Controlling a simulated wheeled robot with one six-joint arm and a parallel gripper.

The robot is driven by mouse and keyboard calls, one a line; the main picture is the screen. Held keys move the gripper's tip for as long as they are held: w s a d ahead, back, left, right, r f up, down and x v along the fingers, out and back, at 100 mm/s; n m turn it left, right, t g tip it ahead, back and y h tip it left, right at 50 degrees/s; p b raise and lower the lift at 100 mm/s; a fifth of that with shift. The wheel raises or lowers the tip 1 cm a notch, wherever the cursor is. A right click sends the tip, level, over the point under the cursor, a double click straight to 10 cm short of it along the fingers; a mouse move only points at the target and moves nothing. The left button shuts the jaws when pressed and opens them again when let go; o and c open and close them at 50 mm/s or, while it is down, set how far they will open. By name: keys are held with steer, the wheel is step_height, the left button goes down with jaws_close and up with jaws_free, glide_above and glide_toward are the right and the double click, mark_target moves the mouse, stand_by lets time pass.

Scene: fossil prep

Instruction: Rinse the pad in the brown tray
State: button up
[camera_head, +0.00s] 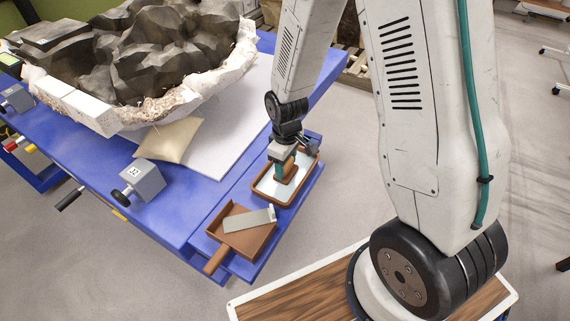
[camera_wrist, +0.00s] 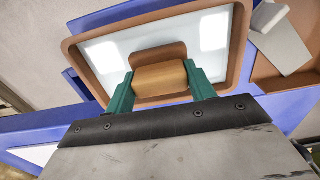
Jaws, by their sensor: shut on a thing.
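The brown tray (camera_head: 263,197) sits on the blue table's lower ledge and holds a pale, shiny liquid or white floor. It fills much of the wrist view (camera_wrist: 235,55). My gripper (camera_head: 286,172) is over the tray, pointing down. In the wrist view, its green fingers (camera_wrist: 160,84) are shut on the pad (camera_wrist: 160,76), a tan block with a darker brown part beyond it. The pad is inside the tray's outline, low over or in the contents. I cannot tell whether it touches the bottom.
A brown dustpan-like tray (camera_head: 235,239) with a grey flat-bladed tool (camera_head: 249,219) lies beside the brown tray. A rock in a white jacket (camera_head: 150,60), a cream cushion (camera_head: 169,139) and a grey block marked 32 (camera_head: 143,180) are on the blue table (camera_head: 200,195).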

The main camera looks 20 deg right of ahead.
steer(key=shift+w+d, duration=0.1)
steer(key=shift+d, duration=0.05)
steer(key=shift+s+a, duration=0.35)
steer(key=shift+a, duration=0.15)
steer(key=shift+w+d, duration=0.35)
steer(key=shift+d, duration=0.15)
steer(key=shift+r, duration=2.85)
